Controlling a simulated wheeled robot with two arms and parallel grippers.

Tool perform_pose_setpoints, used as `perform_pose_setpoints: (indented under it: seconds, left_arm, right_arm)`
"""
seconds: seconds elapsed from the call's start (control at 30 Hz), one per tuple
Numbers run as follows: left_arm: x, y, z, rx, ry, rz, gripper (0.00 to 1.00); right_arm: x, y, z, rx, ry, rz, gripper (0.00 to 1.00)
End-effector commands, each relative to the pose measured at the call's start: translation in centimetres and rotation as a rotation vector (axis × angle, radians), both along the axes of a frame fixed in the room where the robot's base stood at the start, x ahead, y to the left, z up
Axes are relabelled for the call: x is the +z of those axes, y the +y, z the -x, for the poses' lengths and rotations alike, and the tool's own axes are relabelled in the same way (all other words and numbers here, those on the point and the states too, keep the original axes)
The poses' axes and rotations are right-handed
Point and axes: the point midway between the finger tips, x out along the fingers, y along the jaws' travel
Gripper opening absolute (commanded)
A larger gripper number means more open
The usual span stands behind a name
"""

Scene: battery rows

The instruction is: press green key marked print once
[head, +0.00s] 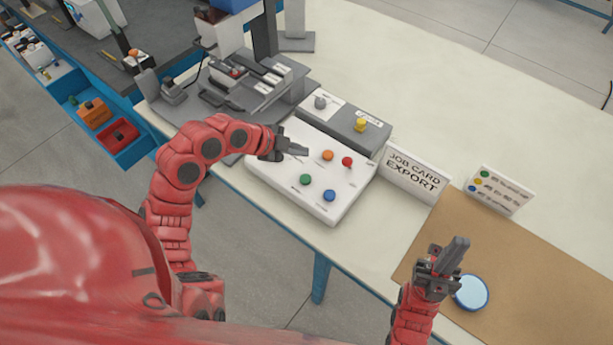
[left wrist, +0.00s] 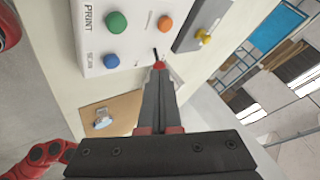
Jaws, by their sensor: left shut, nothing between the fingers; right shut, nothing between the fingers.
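The white key box (head: 280,192) sits on the bench with a green key (head: 306,179), a blue key (head: 329,195), an orange key (head: 327,155) and a red key (head: 347,161). In the left wrist view, the green key (left wrist: 116,22) has the word PRINT (left wrist: 88,18) beside it. My left gripper (head: 304,150) is shut and empty, over the far left part of the box, apart from the green key. In the left wrist view, my left gripper (left wrist: 159,78) overlaps the red key (left wrist: 159,65). My right gripper (head: 460,243) is shut and empty near the brown mat.
A grey box (head: 345,130) with a yellow knob (head: 361,124) stands behind the key box. A JOB CARD EXPORT sign (head: 413,172) stands to its right. A blue-rimmed round disc (head: 471,292) lies on the brown mat (head: 545,285). A small colour-dot card (head: 499,190) stands behind it.

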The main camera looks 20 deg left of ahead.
Motion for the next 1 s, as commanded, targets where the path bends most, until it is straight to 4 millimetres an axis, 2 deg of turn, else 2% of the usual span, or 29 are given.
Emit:
perform_pose_setpoints:
  seconds: [0.27,0.67,0.73,1.0]
  left_arm:
    - [-1.1,0.0,0.0,0.002,0.002,0.001,0.0]
    - [-6.4,0.0,0.0,0.001,0.003,-0.001,0.0]
    - [-7.6,0.0,0.0,0.002,-0.001,0.001,0.0]
    - [-8.9,0.0,-0.1,0.002,-0.001,0.001,0.0]
  right_arm:
    - [-0.5,0.0,0.0,0.0,0.0,0.0,0.0]
    - [-2.8,0.0,0.0,0.0,0.0,0.0,0.0]
    - [-3.9,0.0,0.0,0.0,0.0,0.0,0.0]
    - [-5.1,0.0,0.0,0.0,0.0,0.0,0.0]
